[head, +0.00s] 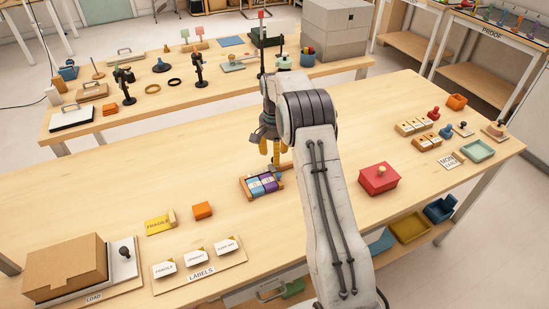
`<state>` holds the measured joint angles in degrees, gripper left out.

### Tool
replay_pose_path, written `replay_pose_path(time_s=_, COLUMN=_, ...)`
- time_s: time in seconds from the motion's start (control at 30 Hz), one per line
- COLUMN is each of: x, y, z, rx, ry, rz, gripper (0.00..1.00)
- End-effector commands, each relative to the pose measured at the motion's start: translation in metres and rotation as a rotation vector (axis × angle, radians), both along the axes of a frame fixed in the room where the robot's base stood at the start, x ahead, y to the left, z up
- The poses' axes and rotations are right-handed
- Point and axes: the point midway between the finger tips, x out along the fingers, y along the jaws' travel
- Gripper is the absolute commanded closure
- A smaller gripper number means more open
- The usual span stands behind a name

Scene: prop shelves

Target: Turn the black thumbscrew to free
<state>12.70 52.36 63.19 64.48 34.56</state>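My gripper (270,149) points down with yellow fingers above the near table, just behind a small wooden tray (248,191) holding blue and purple blocks (263,184). Its fingers are small and partly overlapped, so I cannot tell whether they are open or shut. I cannot clearly make out a black thumbscrew there. A black knob (125,251) stands on a pale plate beside a cardboard box (66,268) at the front left. My arm covers the table right of the tray.
A red box (379,178) stands right of my arm. An orange block (202,210), a yellow card (160,224) and a label board (199,268) lie left. Stamps and a green tray (477,150) are at the right. The back table (210,103) holds black stands.

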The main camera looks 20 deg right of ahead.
Motion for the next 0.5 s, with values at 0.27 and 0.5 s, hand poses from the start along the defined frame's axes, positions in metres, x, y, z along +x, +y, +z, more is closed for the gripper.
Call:
replay_pose_path(time_s=0.27, x=0.0, y=0.0, z=-0.019, rx=0.0, ry=0.001, rz=0.001, gripper=0.53)
replay_pose_path(time_s=0.5, x=0.0, y=0.0, z=-0.021, rx=-0.001, ry=-0.001, rz=0.001, gripper=0.53)
